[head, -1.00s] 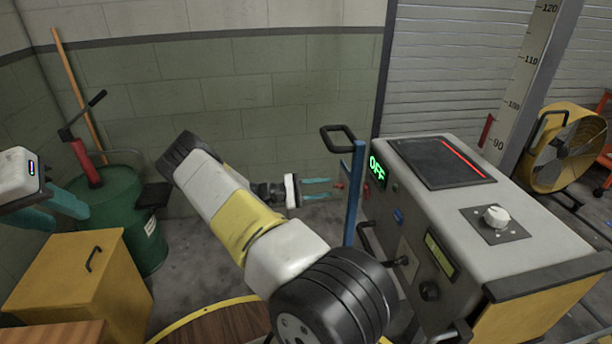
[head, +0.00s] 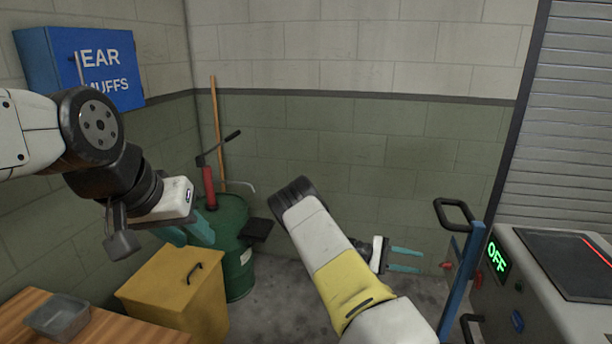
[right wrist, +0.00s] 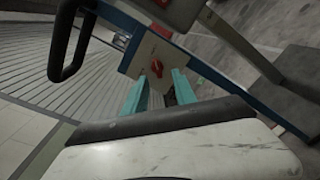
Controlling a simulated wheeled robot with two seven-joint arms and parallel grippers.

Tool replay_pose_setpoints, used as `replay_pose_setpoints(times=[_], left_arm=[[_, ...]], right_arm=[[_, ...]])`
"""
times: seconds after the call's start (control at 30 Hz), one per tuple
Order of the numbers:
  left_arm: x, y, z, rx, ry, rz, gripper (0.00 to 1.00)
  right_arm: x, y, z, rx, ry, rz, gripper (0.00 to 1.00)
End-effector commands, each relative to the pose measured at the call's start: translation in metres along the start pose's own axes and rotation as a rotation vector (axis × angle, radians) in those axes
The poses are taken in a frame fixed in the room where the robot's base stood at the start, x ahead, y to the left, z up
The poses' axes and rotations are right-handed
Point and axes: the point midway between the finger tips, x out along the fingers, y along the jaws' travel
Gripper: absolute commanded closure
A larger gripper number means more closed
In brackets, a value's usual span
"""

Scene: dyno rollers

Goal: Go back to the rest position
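My right gripper (head: 404,260) reaches past the yellow-banded forearm at the centre right of the head view. Its two teal fingers are apart with nothing between them, a little left of a blue post (head: 458,285). In the right wrist view the fingers (right wrist: 158,95) are also apart. A red knob (right wrist: 156,66) on a grey plate shows beyond them, not held. My left gripper (head: 188,232) hangs at the left of the head view, above the yellow cabinet (head: 180,285). Its teal fingers are spread and I see nothing between them.
The grey machine (head: 550,300) with a green OFF display stands at the right. A green drum (head: 232,250) with a red pump stands in the corner. A wooden bench (head: 90,335) bears a small grey tray (head: 57,316). A blue ear muffs box (head: 80,68) is on the wall.

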Motion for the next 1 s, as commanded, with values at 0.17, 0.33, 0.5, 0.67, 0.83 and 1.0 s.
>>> replay_pose_setpoints(times=[0.17,0.33,0.5,0.67,0.83,1.0], left_arm=[[0.000,0.000,0.000,0.000,0.000,0.000,0.64],[0.000,0.000,0.000,0.000,0.000,0.000,0.64],[0.000,0.000,0.000,0.000,0.000,0.000,0.64],[0.000,0.000,0.000,0.000,0.000,0.000,0.64],[0.000,0.000,0.000,0.000,0.000,0.000,0.64],[0.000,0.000,0.000,0.000,0.000,0.000,0.64]], right_arm=[[-0.002,0.005,0.035,0.048,0.072,-0.241,0.67],[-0.018,0.006,0.072,0.096,0.182,-0.493,0.67],[-0.041,0.009,0.113,0.149,0.312,-0.716,0.67],[-0.068,0.016,0.156,0.201,0.452,-0.898,0.67],[-0.096,0.025,0.207,0.263,0.614,-1.061,0.67],[-0.121,0.031,0.263,0.329,0.785,-1.190,0.67]])
